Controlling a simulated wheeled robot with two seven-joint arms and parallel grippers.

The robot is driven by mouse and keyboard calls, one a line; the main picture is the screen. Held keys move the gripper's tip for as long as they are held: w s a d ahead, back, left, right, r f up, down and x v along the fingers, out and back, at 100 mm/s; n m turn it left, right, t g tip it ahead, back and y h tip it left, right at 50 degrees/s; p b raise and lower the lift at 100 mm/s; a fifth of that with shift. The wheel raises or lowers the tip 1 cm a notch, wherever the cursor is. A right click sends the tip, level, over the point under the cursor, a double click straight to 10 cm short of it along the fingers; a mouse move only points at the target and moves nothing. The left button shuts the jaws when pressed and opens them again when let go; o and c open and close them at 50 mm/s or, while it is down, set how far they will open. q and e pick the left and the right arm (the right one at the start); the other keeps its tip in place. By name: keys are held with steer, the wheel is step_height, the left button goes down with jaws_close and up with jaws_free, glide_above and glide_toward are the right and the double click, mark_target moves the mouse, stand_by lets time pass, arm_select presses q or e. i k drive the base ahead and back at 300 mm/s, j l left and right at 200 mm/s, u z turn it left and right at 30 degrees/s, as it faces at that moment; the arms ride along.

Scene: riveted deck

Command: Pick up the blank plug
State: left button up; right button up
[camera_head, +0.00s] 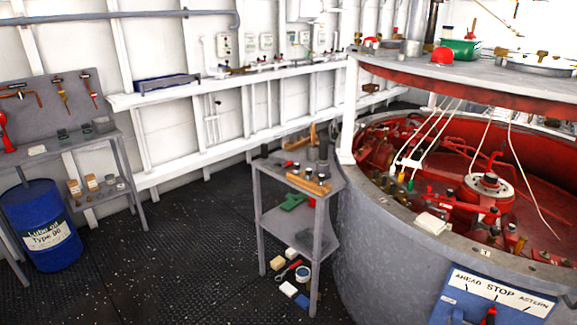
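I cannot make out which item is the blank plug; the small parts are too small to tell apart. Candidate spots with small loose items are the grey stand (270,170) in the middle, the workbench (118,138) at the left, and the rim of the big round machine (372,195) at the right. On the stand's top lie a wooden block with small brass-coloured pieces (308,182) and several dark cylinders. A pale block (432,222) lies on the machine's rim. Neither of my grippers is in view.
A blue drum (45,225) stands at the left under the workbench. Boxes and a roll (302,273) lie on the floor by the stand. A blue control panel (492,298) fronts the machine. The dark deck (180,245) between drum and stand is clear.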

mark_target(286, 164)
steer(key=i+z, duration=0.15)
steer(key=z, duration=0.25)
steer(key=i+j+z, duration=0.1)
steer(key=z, duration=0.3)
steer(key=i+j+z, duration=0.2)
steer(key=i+j, duration=0.2)
steer(key=j, duration=0.2)
steer(key=i+j+z, duration=0.1)
steer(key=j, duration=0.25)
steer(key=i+j+z, duration=0.1)
steer(key=j, duration=0.25)
steer(key=i+j+z, duration=0.1)
steer(key=i+j, duration=0.15)
steer(key=i+j+z, duration=0.15)
steer(key=j, duration=0.3)
steer(key=i+j, duration=0.15)
steer(key=j, duration=0.25)
steer(key=i+j, duration=0.15)
steer(key=j, duration=0.25)
steer(key=i+j, duration=0.15)
steer(key=j, duration=0.25)
